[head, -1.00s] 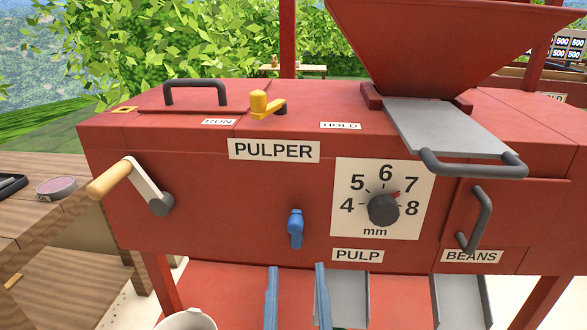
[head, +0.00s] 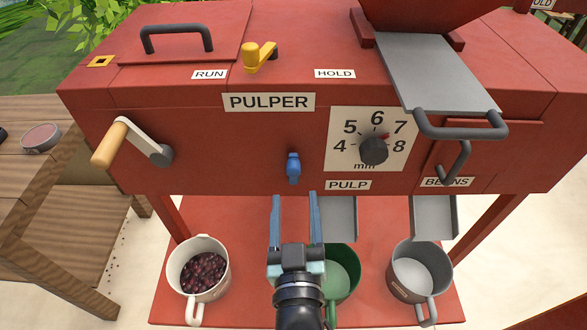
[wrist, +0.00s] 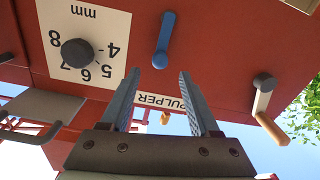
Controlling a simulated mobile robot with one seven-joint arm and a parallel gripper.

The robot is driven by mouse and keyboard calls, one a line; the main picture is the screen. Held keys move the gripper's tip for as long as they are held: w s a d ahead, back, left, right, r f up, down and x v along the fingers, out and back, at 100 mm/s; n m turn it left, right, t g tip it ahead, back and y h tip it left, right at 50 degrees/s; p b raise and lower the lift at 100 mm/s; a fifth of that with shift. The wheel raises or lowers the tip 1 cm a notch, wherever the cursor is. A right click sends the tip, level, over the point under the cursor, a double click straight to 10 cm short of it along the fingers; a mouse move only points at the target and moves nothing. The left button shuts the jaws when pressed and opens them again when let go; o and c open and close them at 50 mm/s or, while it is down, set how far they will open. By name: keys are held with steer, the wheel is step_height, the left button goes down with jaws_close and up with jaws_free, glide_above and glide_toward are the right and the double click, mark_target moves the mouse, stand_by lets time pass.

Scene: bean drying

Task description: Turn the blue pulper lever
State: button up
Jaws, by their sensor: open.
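The blue lever (head: 293,168) hangs downward on the front face of the red pulper (head: 230,165), below the PULPER label and left of the dial. It also shows in the wrist view (wrist: 164,41), where the picture is upside down. My gripper (head: 294,196) is open and empty, its two blue-grey fingers pointing toward the pulper's front, just below and in front of the lever. In the wrist view my gripper (wrist: 161,75) has the lever beyond its fingertips, roughly between them. I see no contact.
A cup of dark red cherries (head: 205,275), a green cup (head: 342,272) and a grey cup (head: 419,270) stand below. A wooden-handled crank (head: 120,142) is left of the lever; a dial (head: 373,150) and metal chutes (head: 433,216) are to the right.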

mark_target(294, 176)
steer(key=w, duration=0.8)
steer(key=shift+a+b, duration=0.1)
steer(key=shift+b, duration=0.2)
jaws_close()
stand_by(1.1)
